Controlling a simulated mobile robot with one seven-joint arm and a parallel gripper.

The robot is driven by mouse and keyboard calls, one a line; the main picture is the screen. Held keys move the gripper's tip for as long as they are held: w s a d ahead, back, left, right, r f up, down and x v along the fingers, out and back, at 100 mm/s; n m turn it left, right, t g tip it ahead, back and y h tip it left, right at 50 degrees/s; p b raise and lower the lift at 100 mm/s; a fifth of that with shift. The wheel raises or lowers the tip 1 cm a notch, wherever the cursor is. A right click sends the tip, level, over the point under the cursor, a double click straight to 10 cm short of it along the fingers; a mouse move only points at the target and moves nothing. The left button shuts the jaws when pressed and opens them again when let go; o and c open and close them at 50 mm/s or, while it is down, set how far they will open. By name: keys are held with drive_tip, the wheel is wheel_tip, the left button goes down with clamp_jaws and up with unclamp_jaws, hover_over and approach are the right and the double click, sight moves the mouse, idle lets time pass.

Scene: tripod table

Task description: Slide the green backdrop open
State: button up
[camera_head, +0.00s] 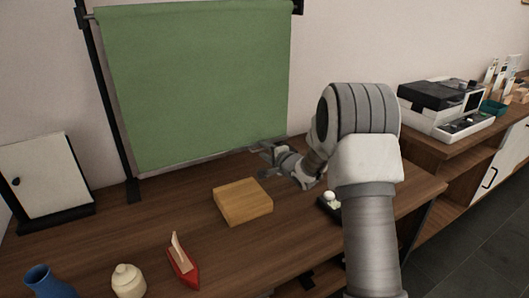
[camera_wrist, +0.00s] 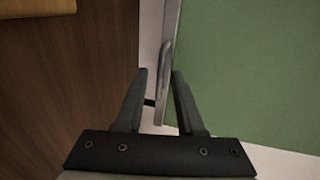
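The green backdrop (camera_head: 200,80) hangs from a dark stand as a full sheet, with a pale bar along its lower edge. In the wrist view the backdrop (camera_wrist: 250,70) fills the right side. A grey handle-like piece (camera_wrist: 166,62) shows at its pale edge bar, just ahead of the gap between my fingers. My gripper (camera_head: 264,158) is at the backdrop's lower right, close to the bottom bar. In the wrist view my gripper (camera_wrist: 160,85) is open, with the fingers apart and nothing clearly held. I cannot tell whether a finger touches the bar.
A wooden block (camera_head: 242,202) lies on the brown table just left of my gripper. A red and cream boat (camera_head: 184,262), a cream jar (camera_head: 128,281) and a blue vase (camera_head: 48,283) stand at the front left. A white-doored box (camera_head: 45,180) stands left; a dark stand post (camera_head: 112,110) is beside the backdrop.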

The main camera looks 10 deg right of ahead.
clamp_jaws()
idle(1.4)
